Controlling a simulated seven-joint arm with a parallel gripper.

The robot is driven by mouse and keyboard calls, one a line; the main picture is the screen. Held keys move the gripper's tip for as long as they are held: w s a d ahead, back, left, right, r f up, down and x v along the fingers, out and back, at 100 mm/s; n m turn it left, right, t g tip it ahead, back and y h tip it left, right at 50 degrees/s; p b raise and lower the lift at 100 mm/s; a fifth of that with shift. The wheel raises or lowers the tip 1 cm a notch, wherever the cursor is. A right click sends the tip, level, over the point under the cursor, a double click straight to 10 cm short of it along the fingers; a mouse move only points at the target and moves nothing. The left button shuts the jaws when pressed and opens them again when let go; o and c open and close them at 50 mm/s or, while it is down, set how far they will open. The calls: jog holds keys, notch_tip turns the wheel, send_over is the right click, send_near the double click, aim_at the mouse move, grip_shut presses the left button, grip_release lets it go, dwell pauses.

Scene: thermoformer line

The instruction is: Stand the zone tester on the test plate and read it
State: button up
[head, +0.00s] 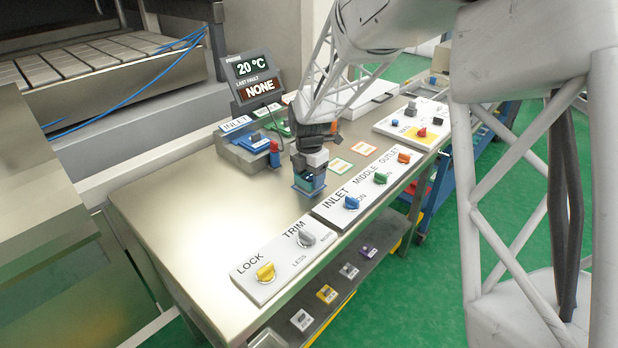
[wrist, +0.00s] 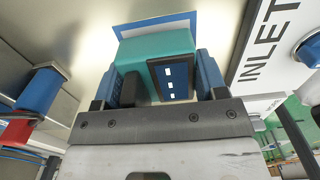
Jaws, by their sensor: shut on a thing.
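The zone tester is a teal block (wrist: 155,42) with a small dark screen showing three white marks. My gripper (wrist: 157,80) is shut on it, with a blue finger on each side. In the head view my gripper (head: 310,168) points down over the bench beside the INLET label, and the tester (head: 309,182) is mostly hidden between the fingers. A blue-bordered plate (wrist: 150,22) shows beyond the tester's far end in the wrist view. The tester is over or on this plate; I cannot tell whether they touch. Orange-edged (head: 340,168) and other coloured squares lie farther right.
A display (head: 255,78) reads 20 °C and last fault NONE. The knob strip (head: 350,203) with INLET, MIDDLE and OUTLET runs along the front edge, beside the LOCK and TRIM panel (head: 285,260).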

aim_at(309, 174)
jog(key=shift+f, duration=0.35)
jog(key=shift+f, duration=0.15)
jog(key=o, duration=1)
notch_tip(309, 174, up, 12)
dwell(0.3)
dwell(0.7)
